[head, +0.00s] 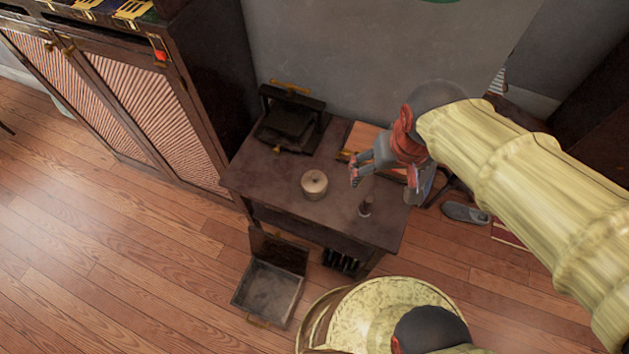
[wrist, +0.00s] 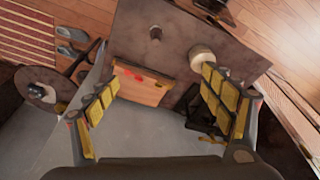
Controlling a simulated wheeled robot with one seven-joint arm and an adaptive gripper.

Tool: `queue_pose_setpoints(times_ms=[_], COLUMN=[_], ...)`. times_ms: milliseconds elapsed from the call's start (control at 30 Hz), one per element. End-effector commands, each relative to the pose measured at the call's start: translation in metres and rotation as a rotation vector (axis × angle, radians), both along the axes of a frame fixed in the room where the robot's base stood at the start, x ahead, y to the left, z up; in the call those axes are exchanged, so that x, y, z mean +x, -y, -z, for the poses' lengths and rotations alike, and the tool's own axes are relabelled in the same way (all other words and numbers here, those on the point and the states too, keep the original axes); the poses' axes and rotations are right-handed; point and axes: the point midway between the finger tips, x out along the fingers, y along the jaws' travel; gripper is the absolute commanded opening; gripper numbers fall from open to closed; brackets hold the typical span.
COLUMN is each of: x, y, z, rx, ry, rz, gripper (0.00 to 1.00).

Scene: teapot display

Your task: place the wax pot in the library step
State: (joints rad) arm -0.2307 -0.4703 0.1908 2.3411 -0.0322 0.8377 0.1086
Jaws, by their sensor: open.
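A round cream lidded pot (head: 314,184), which looks like the wax pot, stands upright on the dark table. It also shows in the wrist view (wrist: 200,55), close to the tip of my right-hand finger in that picture. My gripper (head: 355,176) is open and empty, apart from the pot, to its right in the head view. Its spread fingers also show in the wrist view (wrist: 160,92). An open dark box (head: 268,290) with a raised lid sits low in front of the table; it may be the library step, but I cannot be sure.
The dark table (head: 252,177) also bears a black press-like device (head: 288,122), a small dark object (head: 365,206) and a wooden board (wrist: 143,86). A cabinet (head: 150,110) stands at left. Shoes (head: 465,213) lie at right. The wood floor (head: 130,265) at left is clear.

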Motion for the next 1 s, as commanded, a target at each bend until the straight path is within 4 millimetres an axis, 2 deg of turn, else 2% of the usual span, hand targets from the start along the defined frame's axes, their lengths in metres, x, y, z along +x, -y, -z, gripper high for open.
queue_pose_setpoints(times_ms=[167,500,600,800,1000], x=[0.02,0.064,0.077,0.092,0.095], y=[-0.033,-0.119,-0.139,-0.155,-0.155], z=[0.039,0.156,0.182,0.197,0.217], rx=[-0.021,-0.055,-0.039,-0.001,0.001], ry=[-0.081,-0.169,-0.154,-0.126,-0.125], rz=[-0.018,0.088,0.169,0.272,0.281], gripper=[0.82,0.82,0.82,0.82,0.82])
